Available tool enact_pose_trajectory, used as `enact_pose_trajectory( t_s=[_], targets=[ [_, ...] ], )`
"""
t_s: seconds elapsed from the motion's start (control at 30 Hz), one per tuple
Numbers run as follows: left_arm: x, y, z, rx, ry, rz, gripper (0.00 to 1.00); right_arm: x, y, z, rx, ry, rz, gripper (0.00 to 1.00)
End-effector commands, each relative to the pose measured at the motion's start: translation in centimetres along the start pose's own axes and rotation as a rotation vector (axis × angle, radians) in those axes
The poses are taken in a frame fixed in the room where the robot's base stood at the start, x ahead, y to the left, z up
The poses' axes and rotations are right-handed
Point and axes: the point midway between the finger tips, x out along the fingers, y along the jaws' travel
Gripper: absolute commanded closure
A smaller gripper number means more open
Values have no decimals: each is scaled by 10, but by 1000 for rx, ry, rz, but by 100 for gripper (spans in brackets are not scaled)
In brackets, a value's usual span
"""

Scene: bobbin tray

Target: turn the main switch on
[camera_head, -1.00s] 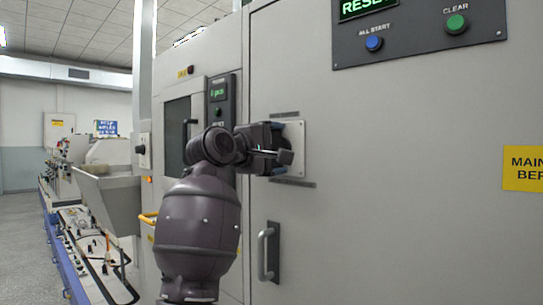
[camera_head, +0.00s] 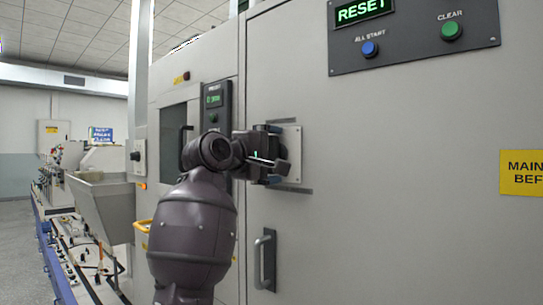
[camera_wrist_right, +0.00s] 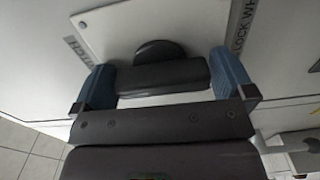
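The main switch (camera_wrist_right: 160,76) has a dark bar handle on a round dark hub, mounted on a pale plate (camera_wrist_right: 108,27) on the cabinet front. My right gripper (camera_wrist_right: 168,72) reaches around the handle, with one blue finger at each end of the bar. No gap shows between the fingers and the bar ends, so the gripper looks shut on it. In the head view the right gripper (camera_head: 278,158) is against the plate (camera_head: 293,150) and hides the handle. My left gripper is not in view.
A control panel (camera_head: 415,35) with a blue and a green button and a lit RESET display is above right. A vertical door handle (camera_head: 265,260) is below the switch. A yellow sign (camera_head: 521,172) is at the right. A hopper (camera_head: 100,200) and conveyor line stand at the left.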

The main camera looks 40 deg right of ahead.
Motion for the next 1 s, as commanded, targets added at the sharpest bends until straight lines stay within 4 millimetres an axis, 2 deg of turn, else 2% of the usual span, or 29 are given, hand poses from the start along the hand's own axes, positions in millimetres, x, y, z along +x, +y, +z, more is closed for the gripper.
enact_pose_trajectory(
  t_s=[0.23, 0.7, 1.0],
  targets=[
    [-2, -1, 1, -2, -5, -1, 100, -14, 0, 0, -1, 1, 0, 0],
    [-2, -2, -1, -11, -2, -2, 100, -92, 1, 0, 1, 2, 0, 0],
    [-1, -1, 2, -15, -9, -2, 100, -108, 0, 0, 0, 0, 0, 0]
  ],
)
